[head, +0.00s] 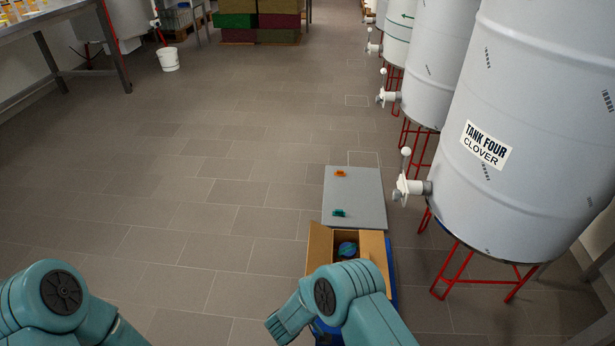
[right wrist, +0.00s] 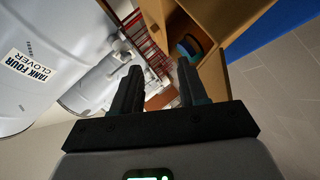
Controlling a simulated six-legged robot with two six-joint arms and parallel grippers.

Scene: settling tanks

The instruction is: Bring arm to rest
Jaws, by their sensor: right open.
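My right gripper (right wrist: 158,85) shows in the right wrist view with its two dark fingers apart and nothing between them. Past the fingers is an open cardboard box (right wrist: 247,12). In the head view my right arm (head: 340,290) bends in front of this box (head: 318,244), hiding its near part; the gripper fingers cannot be made out there. My left arm (head: 62,300) shows only as a teal joint and link at the lower left; its gripper is out of frame.
A blue round item (head: 347,249) lies in the box. Beyond it a grey board (head: 358,190) bears an orange piece (head: 340,173) and a green piece (head: 339,212). Tank Four (head: 510,120) stands on red legs at right. A white bucket (head: 168,59) is far left. The middle floor is clear.

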